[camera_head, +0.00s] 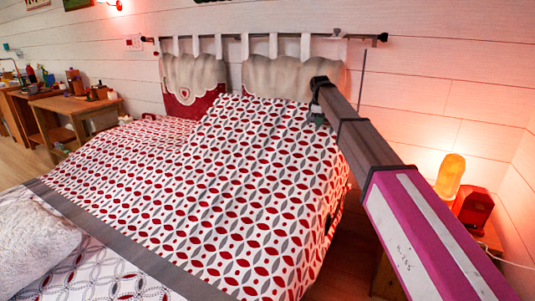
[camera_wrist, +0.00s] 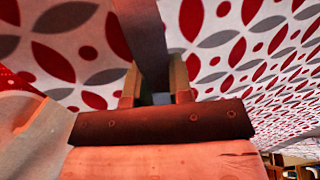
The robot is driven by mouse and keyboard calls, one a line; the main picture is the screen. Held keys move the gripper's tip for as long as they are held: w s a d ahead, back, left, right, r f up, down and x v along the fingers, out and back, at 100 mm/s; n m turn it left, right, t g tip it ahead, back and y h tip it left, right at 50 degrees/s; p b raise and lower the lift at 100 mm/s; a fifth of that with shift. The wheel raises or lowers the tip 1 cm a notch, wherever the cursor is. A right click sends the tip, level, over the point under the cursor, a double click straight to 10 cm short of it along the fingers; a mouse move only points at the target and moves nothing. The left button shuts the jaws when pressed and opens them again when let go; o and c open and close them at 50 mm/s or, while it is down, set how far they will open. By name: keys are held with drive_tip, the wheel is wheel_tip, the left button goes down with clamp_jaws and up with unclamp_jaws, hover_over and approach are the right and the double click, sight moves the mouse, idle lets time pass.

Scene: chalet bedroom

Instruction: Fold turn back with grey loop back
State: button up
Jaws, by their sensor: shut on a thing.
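The bed cover (camera_head: 235,170), white with red and grey leaf shapes, lies over the bed. Its upper right part is raised toward the headboard side. My gripper (camera_head: 318,117) is at the cover's upper right edge, small and partly hidden by my arm. In the wrist view my gripper (camera_wrist: 157,68) is shut on a dark grey strip, the grey loop (camera_wrist: 145,30), which runs up between the two fingers against the patterned cloth. The cloth (camera_wrist: 225,35) hangs close around the fingers. The loop's far end and its join to the cover are not clear.
A headboard cushion (camera_head: 285,70) hangs from a rail behind the bed. A lit lamp (camera_head: 450,175) and a red box (camera_head: 473,208) stand at right, near my arm. A grey pillow (camera_head: 35,240) lies at lower left. A wooden desk (camera_head: 70,105) stands at far left.

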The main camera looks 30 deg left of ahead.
drive_tip(key=shift+o, duration=0.3)
drive_tip(key=s+r+t, duration=0.1)
drive_tip(key=s+r, duration=0.3)
drive_tip(key=s, duration=0.1)
drive_tip(key=shift+s+r, duration=0.4)
drive_tip(key=shift+r, duration=0.1)
drive_tip(key=shift+c, duration=0.2)
drive_tip(key=shift+s, duration=0.1)
drive_tip(key=shift+o, duration=0.5)
drive_tip(key=s+r+t, duration=0.1)
drive_tip(key=s+r, duration=0.3)
drive_tip(key=s, duration=0.3)
drive_tip(key=shift+r, duration=0.15)
drive_tip(key=shift+s+r, duration=0.15)
drive_tip(key=shift+c, duration=0.4)
drive_tip(key=shift+t, duration=0.3)
drive_tip(key=s, duration=0.2)
drive_tip(key=s+r, duration=0.1)
drive_tip(key=s, duration=0.2)
drive_tip(key=s+r, duration=0.1)
drive_tip(key=s, duration=0.1)
drive_tip(key=shift+s+r, duration=0.1)
drive_tip(key=shift+s, duration=0.05)
drive_tip(key=shift+c, duration=0.5)
drive_tip(key=shift+s+r, duration=0.3)
drive_tip(key=shift+s, duration=0.15)
